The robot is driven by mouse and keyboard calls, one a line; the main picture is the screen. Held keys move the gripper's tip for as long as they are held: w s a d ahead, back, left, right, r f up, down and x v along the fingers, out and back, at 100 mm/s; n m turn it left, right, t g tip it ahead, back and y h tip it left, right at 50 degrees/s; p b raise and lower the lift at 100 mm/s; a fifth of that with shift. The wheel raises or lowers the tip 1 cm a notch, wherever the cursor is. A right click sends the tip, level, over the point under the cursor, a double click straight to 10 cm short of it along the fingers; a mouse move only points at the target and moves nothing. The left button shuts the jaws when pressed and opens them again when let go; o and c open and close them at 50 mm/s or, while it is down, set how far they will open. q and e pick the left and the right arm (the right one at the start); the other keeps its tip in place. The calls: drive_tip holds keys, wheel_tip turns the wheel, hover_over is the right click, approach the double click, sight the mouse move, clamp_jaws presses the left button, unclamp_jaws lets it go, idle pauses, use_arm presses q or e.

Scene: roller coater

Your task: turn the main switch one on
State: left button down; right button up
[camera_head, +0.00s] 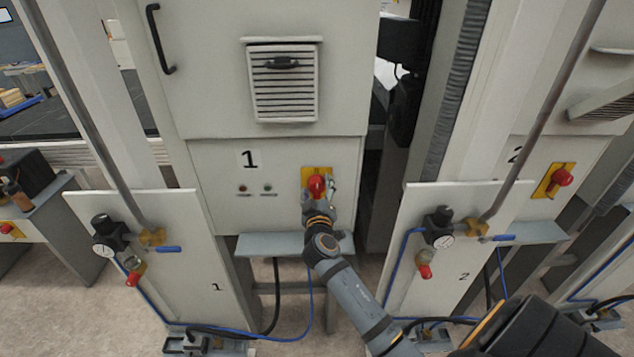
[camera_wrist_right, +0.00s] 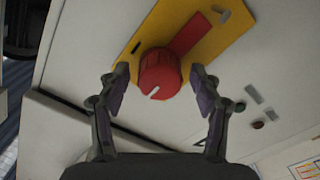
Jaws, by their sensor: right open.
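Main switch one is a red round knob (camera_head: 316,185) on a yellow plate (camera_head: 327,171), on the cabinet panel marked 1. In the right wrist view the red knob (camera_wrist_right: 159,76) has a white mark and sits on the yellow plate (camera_wrist_right: 222,36). My right gripper (camera_head: 318,200) is at the switch in the head view. In the right wrist view my right gripper (camera_wrist_right: 161,88) is open, with one finger on each side of the knob. Small gaps show between the fingers and the knob. My left gripper is not in view.
A grey ledge (camera_head: 270,244) juts out below the panel. Two small indicator lamps (camera_head: 255,188) sit left of the switch. A second red switch (camera_head: 561,177) is on the cabinet marked 2. Valve panels with gauges (camera_head: 109,240) and blue hoses stand at both sides.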

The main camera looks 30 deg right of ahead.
drive_tip(key=shift+w+d, duration=0.1)
drive_tip(key=shift+w, duration=0.2)
